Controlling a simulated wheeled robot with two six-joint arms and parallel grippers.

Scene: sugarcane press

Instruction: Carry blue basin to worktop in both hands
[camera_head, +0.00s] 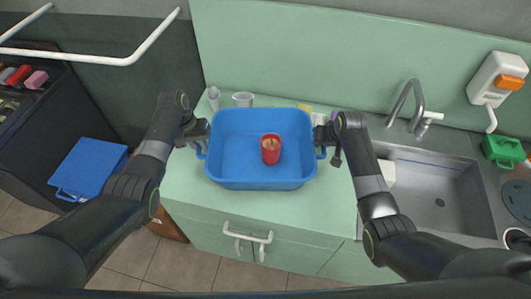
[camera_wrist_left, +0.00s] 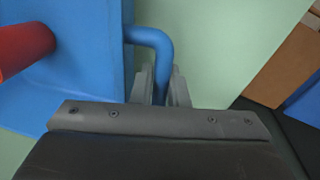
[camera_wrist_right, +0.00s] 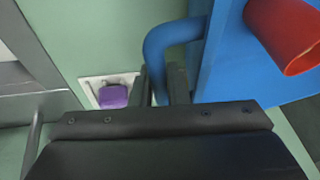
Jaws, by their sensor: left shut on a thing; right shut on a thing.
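The blue basin (camera_head: 235,172) is upright over the pale green worktop (camera_head: 190,188), with a red cup (camera_head: 270,150) standing inside it. I cannot tell whether its base touches the worktop. My left gripper (camera_head: 201,142) is shut on the basin's left handle, a blue loop that shows in the left wrist view (camera_wrist_left: 158,42). My right gripper (camera_head: 323,141) is shut on the right handle, which shows in the right wrist view (camera_wrist_right: 168,40). The red cup also shows in the left wrist view (camera_wrist_left: 24,48) and in the right wrist view (camera_wrist_right: 287,35).
A grey mug (camera_head: 243,99) and a small grey cup (camera_head: 213,96) stand behind the basin. A white tray with a purple item (camera_wrist_right: 113,96) lies beside my right gripper. A sink (camera_head: 435,195) with a tap (camera_head: 405,105) is at the right. A blue box (camera_head: 88,168) is at the left.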

